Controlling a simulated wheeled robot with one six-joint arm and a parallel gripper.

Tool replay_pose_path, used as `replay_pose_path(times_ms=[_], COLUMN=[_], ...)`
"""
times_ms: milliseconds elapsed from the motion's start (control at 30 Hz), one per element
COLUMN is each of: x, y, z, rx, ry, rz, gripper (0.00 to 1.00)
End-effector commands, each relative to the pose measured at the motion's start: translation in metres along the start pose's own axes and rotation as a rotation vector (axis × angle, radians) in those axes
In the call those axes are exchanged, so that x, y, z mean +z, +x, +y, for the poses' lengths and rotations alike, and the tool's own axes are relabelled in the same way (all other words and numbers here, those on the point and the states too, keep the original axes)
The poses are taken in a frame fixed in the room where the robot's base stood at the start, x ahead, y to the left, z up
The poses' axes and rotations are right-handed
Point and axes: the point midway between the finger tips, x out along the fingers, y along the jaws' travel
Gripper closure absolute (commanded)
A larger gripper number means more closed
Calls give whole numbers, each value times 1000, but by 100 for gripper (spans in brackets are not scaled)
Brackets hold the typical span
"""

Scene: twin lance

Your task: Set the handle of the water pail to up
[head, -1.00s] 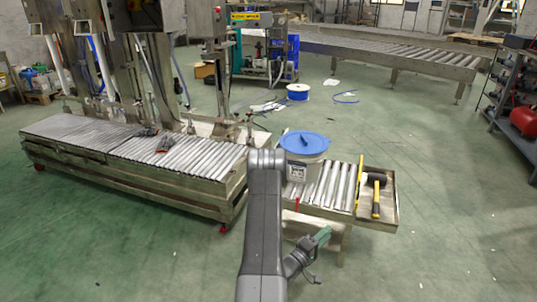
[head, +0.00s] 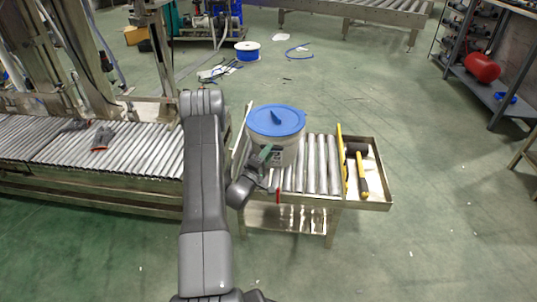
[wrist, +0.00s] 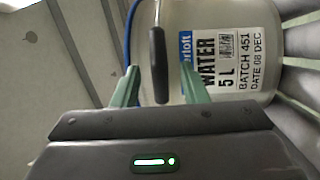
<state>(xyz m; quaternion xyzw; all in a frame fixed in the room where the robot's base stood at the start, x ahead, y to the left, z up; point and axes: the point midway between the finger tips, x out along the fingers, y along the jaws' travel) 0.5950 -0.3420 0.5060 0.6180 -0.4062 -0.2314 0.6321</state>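The water pail (head: 287,155) is a whitish tub with a blue lid (head: 262,122), upright on the small roller table. Its label reads WATER 5 L in the wrist view, where the pail (wrist: 215,18) appears turned sideways with its blue rim at left. The handle's dark grip (wrist: 158,65) lies against or close to the pail's side, below the rim, so the handle is down. My gripper (wrist: 160,78) has green fingers either side of the grip, with gaps visible. In the head view my gripper (head: 265,160) is at the pail's front left, partly hiding it.
Open green floor lies at right.

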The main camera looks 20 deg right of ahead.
Motion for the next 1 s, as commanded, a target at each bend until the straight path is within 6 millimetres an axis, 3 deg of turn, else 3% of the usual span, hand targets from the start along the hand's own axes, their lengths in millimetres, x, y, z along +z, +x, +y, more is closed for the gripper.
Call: replay_pose_path(times_ms=[400,600,633,833,1000], x=[0,0,0,0,-2], y=[10,10,10,10,14], z=[1,0,0,3,17], rx=[0,0,0,-5,-62], ry=[0,0,0,-2,-25], rz=[1,1,1,1,-1], gripper=[60,98,100,100,100])
